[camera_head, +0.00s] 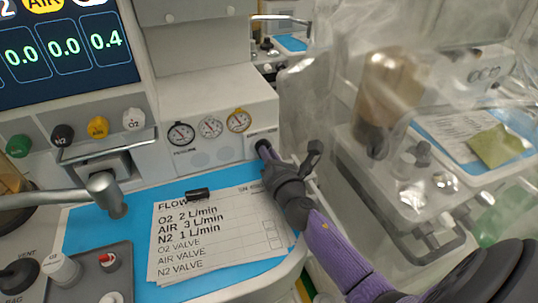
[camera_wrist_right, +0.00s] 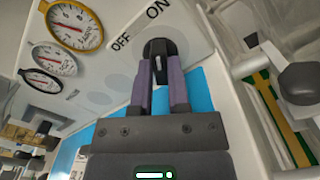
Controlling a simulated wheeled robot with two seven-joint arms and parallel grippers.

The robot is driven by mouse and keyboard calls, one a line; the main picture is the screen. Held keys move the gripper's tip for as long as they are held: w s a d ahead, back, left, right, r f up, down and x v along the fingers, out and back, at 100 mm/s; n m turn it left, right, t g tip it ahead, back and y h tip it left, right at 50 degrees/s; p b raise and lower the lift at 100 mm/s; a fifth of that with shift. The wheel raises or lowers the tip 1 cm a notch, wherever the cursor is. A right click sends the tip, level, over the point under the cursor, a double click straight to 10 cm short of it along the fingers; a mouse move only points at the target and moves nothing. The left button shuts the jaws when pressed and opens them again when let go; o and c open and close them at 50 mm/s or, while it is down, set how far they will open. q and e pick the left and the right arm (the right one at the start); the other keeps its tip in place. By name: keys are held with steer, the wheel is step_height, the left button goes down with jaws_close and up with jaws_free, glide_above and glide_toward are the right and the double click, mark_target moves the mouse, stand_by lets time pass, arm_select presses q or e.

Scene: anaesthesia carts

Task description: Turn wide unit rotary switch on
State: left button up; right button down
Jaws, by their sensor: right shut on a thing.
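The rotary switch (camera_wrist_right: 158,47) is a black knob on the white front panel of the left cart, with an "OFF" label (camera_wrist_right: 121,42) and an "ON" label (camera_wrist_right: 158,9) printed beside it. My right gripper (camera_wrist_right: 162,75) is shut on the knob, with one purple finger on each side of it. In the head view the right gripper (camera_head: 265,150) reaches the panel from the lower right, and its fingers mostly cover the switch. The fingers hide part of the knob, so I cannot tell its exact turn. My left gripper is not in view.
Three round gauges (camera_head: 210,127) sit left of the switch. A paper flow list (camera_head: 215,235) with a black marker (camera_head: 198,194) lies on the blue work surface (camera_head: 85,228). A second cart under clear plastic (camera_head: 400,110) stands close on the right.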

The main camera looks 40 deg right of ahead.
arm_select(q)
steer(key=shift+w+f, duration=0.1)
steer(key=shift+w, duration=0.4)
arm_select(e)
steer(key=shift+m, duration=0.3)
steer(key=c, duration=0.6)
jaws_free()
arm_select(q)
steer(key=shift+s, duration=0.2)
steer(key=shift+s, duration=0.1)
arm_select(e)
steer(key=shift+s+a, duration=0.1)
steer(key=shift+s, duration=0.2)
steer(key=v, duration=0.8)
steer(key=shift+s+f, duration=0.1)
steer(key=shift+s, duration=0.55)
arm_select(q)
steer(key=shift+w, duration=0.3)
